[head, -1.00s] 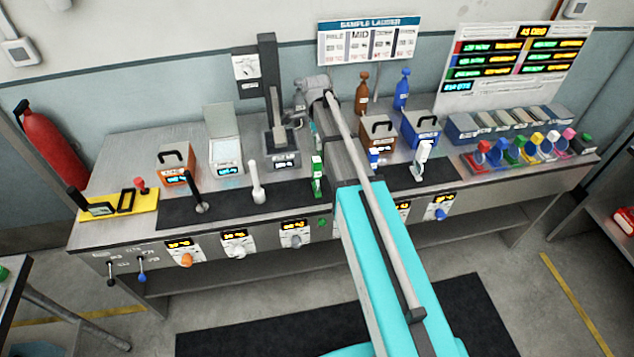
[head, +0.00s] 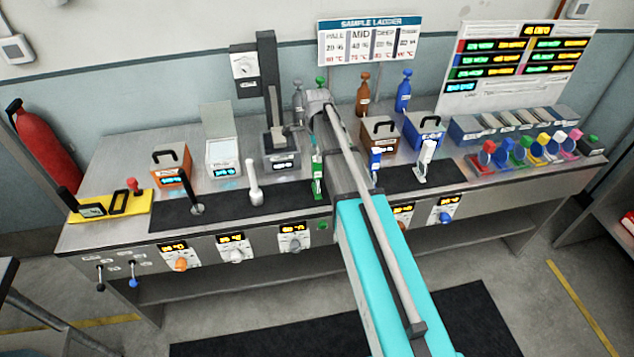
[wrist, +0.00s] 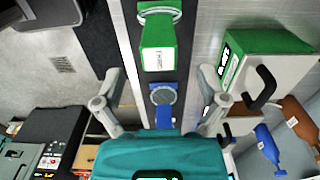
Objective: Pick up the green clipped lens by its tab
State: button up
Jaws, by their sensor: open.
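A green block-like piece with a white label, which looks like the green clipped lens (head: 318,182), stands upright on the dark mat at the bench middle. A similar green labelled block (wrist: 158,45) with a pale ring at its top end shows in the wrist view. I cannot tell which part is the tab. My gripper (wrist: 160,75) has its two grey fingers wide apart with nothing between them touching either one. The green block lies beyond the fingertips, near their midline. In the head view my arm hides most of the gripper.
A blue piece with a grey round face (wrist: 163,95) shows between the fingers. A green box with a black handle (wrist: 236,65) is close to the right finger. A white post (head: 255,185) stands left of the green piece. Coloured cups (head: 520,150) line the bench's right end.

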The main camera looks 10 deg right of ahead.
aim_at(317, 176)
jog(key=shift+f, duration=0.1)
dwell(0.3)
jog(key=shift+f+b, duration=2.5)
jog(key=shift+b, duration=0.15)
grip_shut()
